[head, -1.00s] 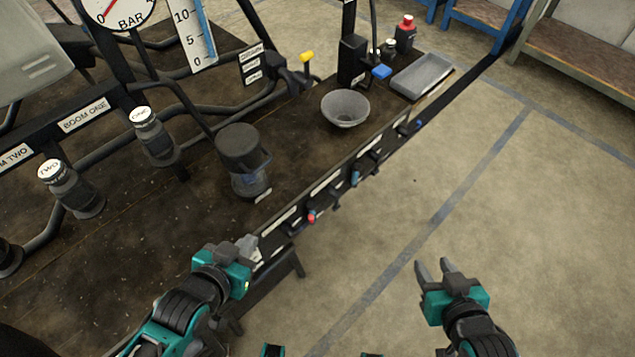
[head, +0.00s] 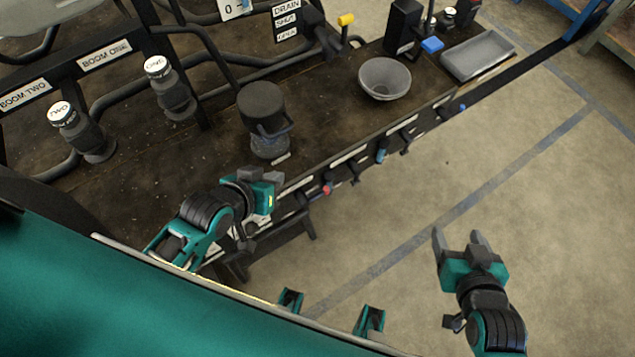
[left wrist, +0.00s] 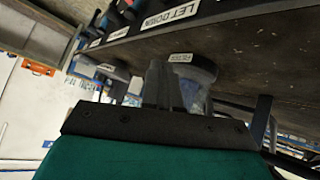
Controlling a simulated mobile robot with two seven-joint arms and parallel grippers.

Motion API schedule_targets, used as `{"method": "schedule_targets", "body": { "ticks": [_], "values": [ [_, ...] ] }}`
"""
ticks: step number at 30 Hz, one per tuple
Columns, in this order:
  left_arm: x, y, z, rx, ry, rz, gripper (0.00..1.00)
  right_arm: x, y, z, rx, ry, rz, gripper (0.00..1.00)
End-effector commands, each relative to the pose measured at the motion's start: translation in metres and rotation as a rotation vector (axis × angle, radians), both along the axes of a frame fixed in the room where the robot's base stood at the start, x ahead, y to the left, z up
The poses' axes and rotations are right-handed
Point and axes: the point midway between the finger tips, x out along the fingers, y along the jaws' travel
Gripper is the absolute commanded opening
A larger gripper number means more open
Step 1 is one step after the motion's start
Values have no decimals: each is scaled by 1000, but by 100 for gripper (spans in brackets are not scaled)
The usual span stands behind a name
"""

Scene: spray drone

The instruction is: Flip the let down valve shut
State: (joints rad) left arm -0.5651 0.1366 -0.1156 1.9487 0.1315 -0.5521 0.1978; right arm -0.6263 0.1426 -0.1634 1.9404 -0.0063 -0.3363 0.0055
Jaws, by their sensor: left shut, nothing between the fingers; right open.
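The label LET DOWN (left wrist: 168,14) shows at the top of the left wrist view, on the bench's front rail. In the head view a row of small valves hangs along this rail, with a red-tipped handle (head: 327,189) and a blue handle (head: 381,155). I cannot tell for sure which handle belongs to the let down label. My left gripper (head: 263,176) is shut and empty by the rail's near end, left of the red-tipped handle. Its fingers (left wrist: 163,82) show in the left wrist view, apart from the label. My right gripper (head: 457,238) is open and empty over the floor.
A dark filter canister (head: 262,105) stands on the bench just beyond my left gripper. Farther along are a grey bowl (head: 385,78) and a grey tray (head: 478,54). Bottles marked ONE (head: 170,88) and TWO (head: 82,132) stand left. The floor right of the bench is clear.

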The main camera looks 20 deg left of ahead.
Motion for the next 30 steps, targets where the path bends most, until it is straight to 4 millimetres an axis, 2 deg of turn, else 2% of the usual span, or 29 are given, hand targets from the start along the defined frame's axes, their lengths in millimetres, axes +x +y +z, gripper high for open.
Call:
{"method": "schedule_targets", "body": {
  "ticks": [1, 6, 12, 24, 30],
  "values": [
    [6, 3, 3, -95, 67, 79, 0, 0, 0, 2, 0, 0, 0, 69],
    [10, 0, 9, -421, 340, 319, 0, 0, 0, 4, 0, 0, 0, 69],
    [7, -11, 24, -640, 561, 467, 0, 0, 0, 6, 0, 0, 0, 69],
    [4, -14, 27, -680, 612, 494, 0, 0, 0, 6, 0, 0, 0, 69],
    [9, -20, 14, -680, 612, 494, 0, 0, 0, 0, 0, -1, -1, 69]
  ]
}}
